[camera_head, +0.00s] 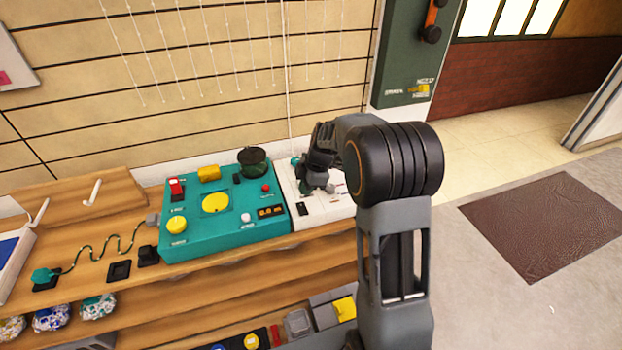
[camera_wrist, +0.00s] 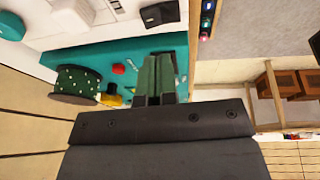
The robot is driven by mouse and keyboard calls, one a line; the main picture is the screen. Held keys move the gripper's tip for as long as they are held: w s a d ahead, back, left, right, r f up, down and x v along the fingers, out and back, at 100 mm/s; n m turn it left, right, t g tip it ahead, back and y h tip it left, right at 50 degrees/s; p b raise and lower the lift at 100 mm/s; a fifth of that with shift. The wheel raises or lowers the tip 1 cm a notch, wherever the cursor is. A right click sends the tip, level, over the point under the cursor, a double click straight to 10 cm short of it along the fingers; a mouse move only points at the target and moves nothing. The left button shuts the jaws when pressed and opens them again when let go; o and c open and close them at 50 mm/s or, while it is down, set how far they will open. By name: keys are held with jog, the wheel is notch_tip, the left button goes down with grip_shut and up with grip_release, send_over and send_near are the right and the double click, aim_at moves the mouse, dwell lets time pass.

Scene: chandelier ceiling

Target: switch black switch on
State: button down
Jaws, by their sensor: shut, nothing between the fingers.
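A small black switch (camera_head: 302,208) sits on the white panel (camera_head: 318,210), at the right end of the teal control box. In the wrist view a black rocker (camera_wrist: 160,14) on a white surface (camera_wrist: 115,32) appears to be the same switch. My gripper (camera_head: 316,188) is over the white panel, just behind the switch in the head view. In the wrist view my gripper (camera_wrist: 157,58) is shut, with its fingers together and nothing between them. The fingertips look apart from the black rocker. Whether they touch the panel cannot be told.
Black blocks (camera_head: 148,256) lie further left on the wooden shelf (camera_head: 200,275). A green cabinet (camera_head: 408,60) rises behind.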

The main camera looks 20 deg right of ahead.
aim_at(301, 206)
jog(key=x, duration=0.4)
jog(key=d+x, duration=0.1)
jog(key=x, duration=0.1)
jog(key=shift+w+f+b, duration=0.3)
jog(key=shift+w+b, duration=0.05)
jog(key=shift+w+f+g+p, duration=0.2)
jog(key=shift+f+g+p, duration=0.1)
jog(key=shift+g, duration=0.2)
jog(key=shift+s, duration=0.2)
